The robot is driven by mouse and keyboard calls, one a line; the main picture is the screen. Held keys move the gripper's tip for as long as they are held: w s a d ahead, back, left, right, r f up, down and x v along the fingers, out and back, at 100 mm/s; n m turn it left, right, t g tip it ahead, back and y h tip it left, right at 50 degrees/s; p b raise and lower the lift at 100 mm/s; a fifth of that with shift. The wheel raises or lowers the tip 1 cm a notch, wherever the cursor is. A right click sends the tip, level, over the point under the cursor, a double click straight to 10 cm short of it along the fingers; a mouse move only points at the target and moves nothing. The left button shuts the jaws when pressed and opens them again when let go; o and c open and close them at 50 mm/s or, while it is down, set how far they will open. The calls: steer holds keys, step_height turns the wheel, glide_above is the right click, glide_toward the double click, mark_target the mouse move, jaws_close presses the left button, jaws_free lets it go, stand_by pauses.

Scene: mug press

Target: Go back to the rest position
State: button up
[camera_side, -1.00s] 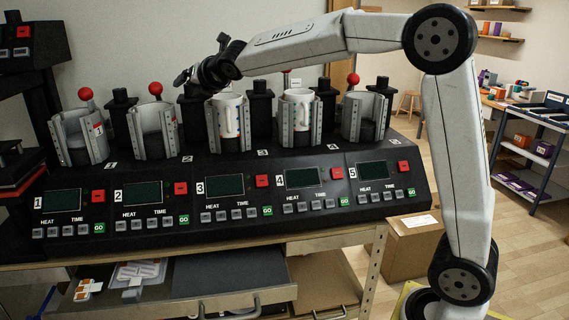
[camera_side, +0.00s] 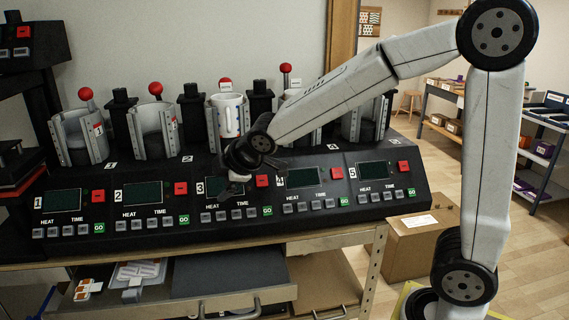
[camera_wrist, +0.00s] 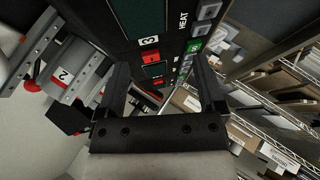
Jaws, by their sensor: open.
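My gripper (camera_side: 238,178) hangs in front of the panel of station 3 in the side view, below and in front of the white mug (camera_side: 228,117) standing in that station's clamp. The jaws are apart and empty; in the wrist view my gripper (camera_wrist: 160,82) has its two fingers spread with the station 3 panel behind them.
The black press console (camera_side: 150,215) has several numbered stations with red-knobbed levers. The clamps of station 1 (camera_side: 80,138) and station 2 (camera_side: 153,130) look empty. A drawer (camera_side: 225,295) stands open below. A cardboard box (camera_side: 418,240) sits on the right.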

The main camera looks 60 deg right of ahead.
steer(key=s+f+m+g, duration=0.3)
steer(key=s+f+m, duration=0.3)
steer(key=s, duration=0.3)
steer(key=s+d+f+m+g, duration=0.1)
steer(key=s+f+m+g, duration=0.2)
steer(key=s+f+m, duration=0.2)
steer(key=s+f, duration=0.3)
steer(key=s, duration=0.1)
steer(key=shift+d+m, duration=0.3)
steer(key=shift+m, duration=0.1)
